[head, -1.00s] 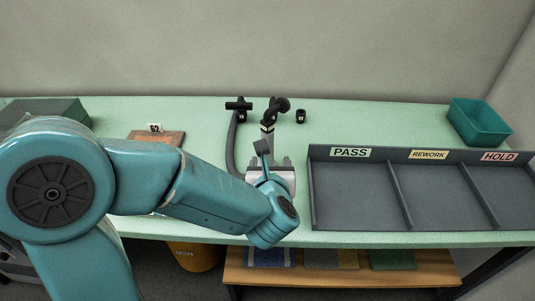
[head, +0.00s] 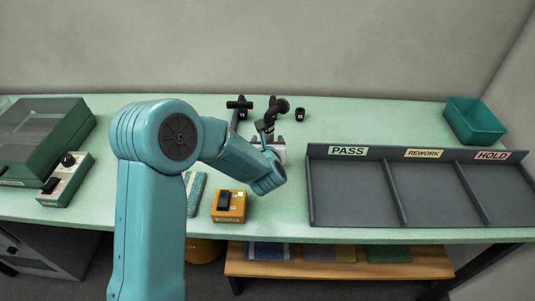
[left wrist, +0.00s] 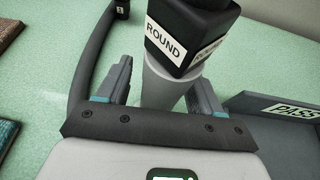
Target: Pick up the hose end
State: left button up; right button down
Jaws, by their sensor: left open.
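My left gripper (left wrist: 160,88) is open in the left wrist view, its two jaws on either side of a pale grey tube (left wrist: 163,84). I cannot tell whether they touch it. A black block (left wrist: 190,35) labelled ROUND sits at the tube's far end. A dark hose (left wrist: 92,50) curves down on the left, outside the jaws, and passes behind the gripper body. In the head view my left gripper (head: 272,138) is at the black elbow-like fitting (head: 277,108) at mid-table; my arm hides most of the hose. My right gripper is not in view.
A divided tray (head: 350,152) marked PASS, REWORK and HOLD stands right of the gripper. A black T-shaped fitting (head: 240,104) and a small black piece (head: 300,115) flank the fitting. A yellow vacuum box (head: 230,205) is near the front edge. A teal bin (head: 472,130) is far right.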

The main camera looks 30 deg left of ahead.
pick_arm(q)
jog(key=shift+w+a, duration=0.1)
jog(key=shift+w, duration=0.05)
jog(key=shift+f, duration=0.1)
jog(key=c, duration=1.1)
